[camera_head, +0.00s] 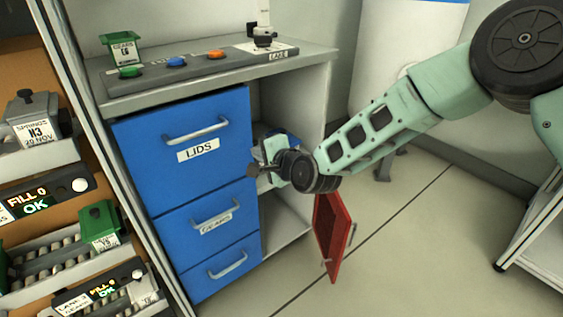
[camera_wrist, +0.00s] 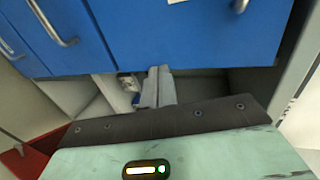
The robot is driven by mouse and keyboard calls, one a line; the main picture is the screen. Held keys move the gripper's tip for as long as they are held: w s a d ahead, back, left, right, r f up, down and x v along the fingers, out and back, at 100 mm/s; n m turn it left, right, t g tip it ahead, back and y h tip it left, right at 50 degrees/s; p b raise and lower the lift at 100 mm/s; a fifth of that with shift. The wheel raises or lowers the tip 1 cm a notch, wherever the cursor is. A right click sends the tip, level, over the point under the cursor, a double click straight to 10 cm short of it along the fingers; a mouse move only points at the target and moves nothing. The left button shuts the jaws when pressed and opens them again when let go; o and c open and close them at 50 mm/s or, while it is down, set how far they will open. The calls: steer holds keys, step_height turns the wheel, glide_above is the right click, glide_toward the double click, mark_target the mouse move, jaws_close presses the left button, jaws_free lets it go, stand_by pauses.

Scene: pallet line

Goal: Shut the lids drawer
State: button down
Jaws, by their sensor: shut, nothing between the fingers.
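The lids drawer (camera_head: 160,165) is the top blue drawer under the counter, with a grey bar handle (camera_head: 196,130) and a white LIDS label (camera_head: 198,150). Its front looks about in line with the drawers below, and I see no clear gap around it. Its large blue front also fills the top of the wrist view (camera_wrist: 195,38). My gripper (camera_head: 256,171) is by the drawer's lower right corner, in front of the open compartment. Its fingers are together and empty in the wrist view (camera_wrist: 157,88). I cannot tell whether they touch the drawer.
Two more blue drawers, one labelled GEARS (camera_head: 215,222), are below. A red door (camera_head: 333,237) hangs open under my forearm. The counter (camera_head: 215,70) holds a green bin (camera_head: 123,52) and coloured buttons. A parts rack (camera_head: 110,160) stands close on the left.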

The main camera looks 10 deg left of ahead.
steer(key=s+d+r+n+g+h, duration=0.3)
steer(key=s+d+n, duration=0.2)
steer(key=s+d, duration=0.6)
steer(key=s+d+r+n+g+h, duration=0.3)
steer(key=s+d+n+h, duration=0.15)
steer(key=s+d, duration=0.7)
steer(key=s+d+r+n+g+h, duration=0.3)
steer(key=s+d+n, duration=0.3)
steer(key=s+d, duration=0.5)
step_height(320, 180, up, 22)
steer(key=a+p, duration=0.1)
steer(key=p, duration=2.1)
steer(key=shift+s+f+p, duration=0.2)
steer(key=shift+f+p, duration=0.05)
steer(key=shift+p, duration=0.05)
steer(key=shift+a, duration=0.15)
